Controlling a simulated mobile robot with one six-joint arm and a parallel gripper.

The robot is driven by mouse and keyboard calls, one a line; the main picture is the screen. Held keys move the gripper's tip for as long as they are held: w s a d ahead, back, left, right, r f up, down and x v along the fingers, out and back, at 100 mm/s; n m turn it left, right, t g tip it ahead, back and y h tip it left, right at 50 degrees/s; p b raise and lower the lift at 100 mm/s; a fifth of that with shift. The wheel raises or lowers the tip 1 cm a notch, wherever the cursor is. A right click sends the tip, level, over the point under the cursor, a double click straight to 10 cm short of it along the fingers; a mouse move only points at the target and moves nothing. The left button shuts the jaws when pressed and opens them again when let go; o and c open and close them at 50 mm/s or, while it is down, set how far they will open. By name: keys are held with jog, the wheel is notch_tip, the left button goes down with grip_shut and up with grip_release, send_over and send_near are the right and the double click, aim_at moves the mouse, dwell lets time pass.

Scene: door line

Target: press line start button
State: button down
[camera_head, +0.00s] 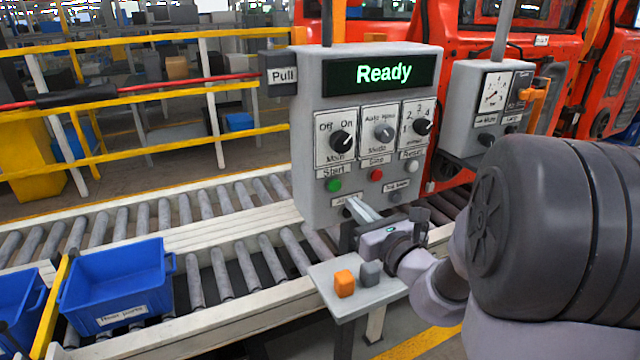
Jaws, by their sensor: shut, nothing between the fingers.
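The grey control panel (308,130) stands in the middle of the head view, its display reading "Ready". The green start button (333,185) sits at the lower left of the panel under the label "Start". A red button (376,174) and a pale button (412,166) sit to its right. My gripper (354,203) is in front of the panel's lower edge, below and to the right of the green button and apart from it in the picture. Its fingers are shut and empty. The fingers partly cover the lowest row of the panel; I cannot tell whether they touch it.
A small shelf (350,306) below my gripper holds an orange block (344,283) and a grey block (370,273). A roller conveyor (215,275) runs behind, with a blue bin (118,285). A second panel (462,100) stands right. Yellow rails (150,38) lie at left.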

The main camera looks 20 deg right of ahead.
aim_at(336, 187)
jog(key=w, duration=0.5)
jog(key=shift+w+a+f+b, duration=0.1)
jog(key=shift+w+b, duration=0.2)
jog(key=shift+b, duration=0.1)
jog(key=shift+w, duration=0.3)
